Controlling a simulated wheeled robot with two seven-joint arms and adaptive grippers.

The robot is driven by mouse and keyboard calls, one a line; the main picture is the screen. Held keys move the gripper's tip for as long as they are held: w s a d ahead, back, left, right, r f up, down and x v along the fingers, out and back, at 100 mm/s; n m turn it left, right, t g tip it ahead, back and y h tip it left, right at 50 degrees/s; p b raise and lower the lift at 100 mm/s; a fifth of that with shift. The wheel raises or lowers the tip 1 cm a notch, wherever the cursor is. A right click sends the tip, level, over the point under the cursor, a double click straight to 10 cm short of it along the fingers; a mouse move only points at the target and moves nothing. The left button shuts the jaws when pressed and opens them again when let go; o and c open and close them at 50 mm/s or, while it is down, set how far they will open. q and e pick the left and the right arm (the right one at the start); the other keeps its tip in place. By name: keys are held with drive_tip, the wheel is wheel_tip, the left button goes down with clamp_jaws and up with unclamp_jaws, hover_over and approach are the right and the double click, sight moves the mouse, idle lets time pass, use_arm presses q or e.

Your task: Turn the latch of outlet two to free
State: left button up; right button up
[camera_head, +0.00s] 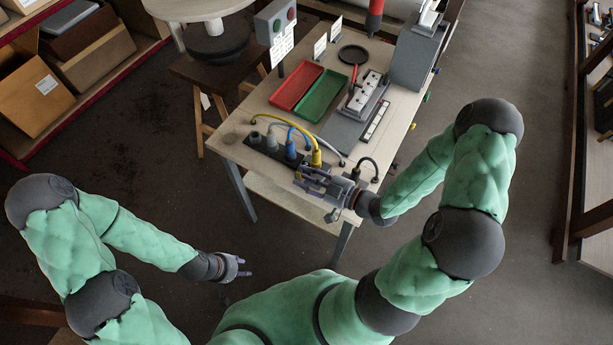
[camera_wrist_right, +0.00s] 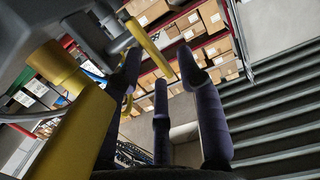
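A dark outlet strip (camera_head: 272,153) lies along the table's front edge and carries grey, blue and yellow plugs. The blue plug (camera_head: 290,149) and yellow plug (camera_head: 316,158) have cables. Outlet numbers cannot be read, and I cannot tell which latch belongs to outlet two. My right gripper (camera_head: 306,180) is in front of the strip, close to the yellow plug. In the right wrist view its dark fingers (camera_wrist_right: 162,85) are spread, with nothing visibly held; a yellow part (camera_wrist_right: 148,46) passes close by the fingers. My left gripper (camera_head: 245,267) is open and empty, low, away from the table.
On the table (camera_head: 237,128) stand a red tray (camera_head: 296,86), a green tray (camera_head: 320,96), a white power strip (camera_head: 366,90) and a grey box (camera_head: 416,55). A button post (camera_head: 277,25) rises at the back left.

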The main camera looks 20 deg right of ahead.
drive_tip(key=shift+v, duration=6)
drive_tip(key=shift+f, duration=0.1)
